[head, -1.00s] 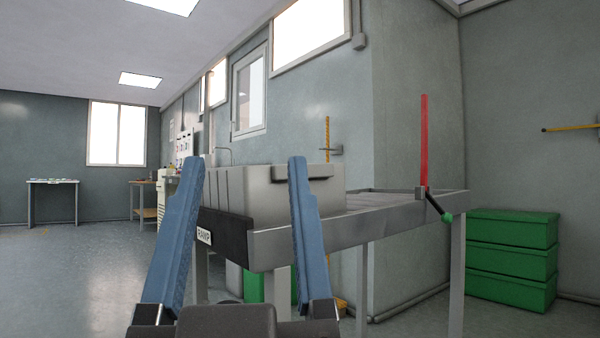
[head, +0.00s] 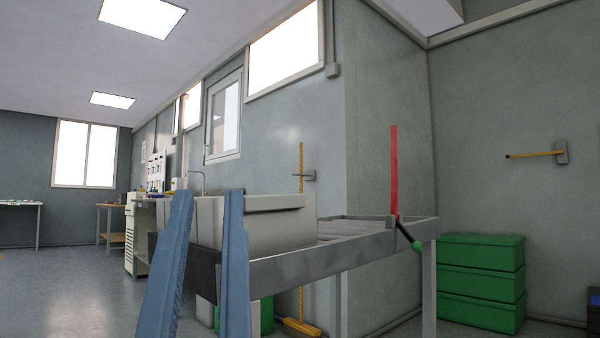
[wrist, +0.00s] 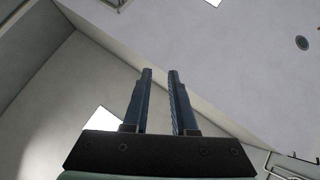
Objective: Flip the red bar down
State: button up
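The red bar (head: 394,170) stands upright at the far right end of the grey table frame (head: 290,268) in the head view. From its foot, a short black lever with a green knob (head: 417,246) slants down to the right. My gripper (head: 209,192) shows two blue fingers at the lower left of the head view, apart from the bar. The fingers are parted with nothing between them. In the wrist view the gripper (wrist: 160,72) points up toward wall and ceiling, with a gap between its fingers. The bar is not in the wrist view.
A grey machine housing (head: 270,225) sits on the table's left part, behind my fingers. Green crates (head: 482,282) are stacked on the floor at the right. A yellow broom (head: 302,240) stands by the wall behind the table. Open floor lies at the left.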

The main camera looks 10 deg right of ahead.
notch_tip(320, 180, up, 32)
jog(key=p, duration=3)
jog(key=shift+f, duration=0.25)
grip_shut()
jog(key=shift+f, duration=0.15)
jog(key=shift+w, duration=0.1)
